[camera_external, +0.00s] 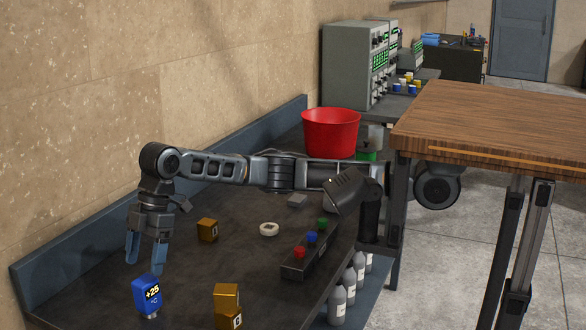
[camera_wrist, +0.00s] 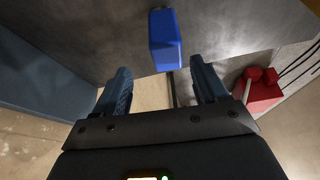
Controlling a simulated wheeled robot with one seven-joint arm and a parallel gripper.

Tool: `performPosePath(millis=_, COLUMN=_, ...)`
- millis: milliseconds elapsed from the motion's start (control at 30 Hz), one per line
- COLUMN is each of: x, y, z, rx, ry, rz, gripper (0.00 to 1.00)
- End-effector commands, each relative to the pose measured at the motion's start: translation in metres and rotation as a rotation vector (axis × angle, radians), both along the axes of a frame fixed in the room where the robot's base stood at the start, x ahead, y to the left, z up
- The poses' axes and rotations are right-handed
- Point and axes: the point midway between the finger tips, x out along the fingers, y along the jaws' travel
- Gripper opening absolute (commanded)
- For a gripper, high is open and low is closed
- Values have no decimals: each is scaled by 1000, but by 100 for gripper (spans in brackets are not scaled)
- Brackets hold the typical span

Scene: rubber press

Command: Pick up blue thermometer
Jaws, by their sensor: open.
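In the wrist view the thermometer (camera_wrist: 165,42) shows beyond the fingertips, roughly centred between the fingers of my gripper (camera_wrist: 160,76). It looks apart from both fingers. The exact gap in depth is hard to tell.
Gold cubes (camera_external: 227,297) stand stacked right of the thermometer, and another cube (camera_external: 207,230) sits farther back. A button box (camera_external: 312,250), a white ring (camera_external: 269,229) and a red bucket (camera_external: 331,133) are on the bench. A raised ledge (camera_external: 60,265) runs along the wall.

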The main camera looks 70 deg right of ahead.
Motion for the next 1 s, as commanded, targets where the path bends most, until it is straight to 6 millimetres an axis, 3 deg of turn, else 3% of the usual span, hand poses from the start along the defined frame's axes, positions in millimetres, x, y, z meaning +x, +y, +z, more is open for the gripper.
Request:
performPosePath(millis=533, x=-7, y=25, z=-61, rx=2, ry=2, rz=1, gripper=72)
performPosePath(millis=867, x=-6, y=28, z=-67, rx=3, ry=3, rz=2, gripper=72)
performPosePath(millis=1000, x=-6, y=28, z=-67, rx=3, ry=3, rz=2, gripper=60)
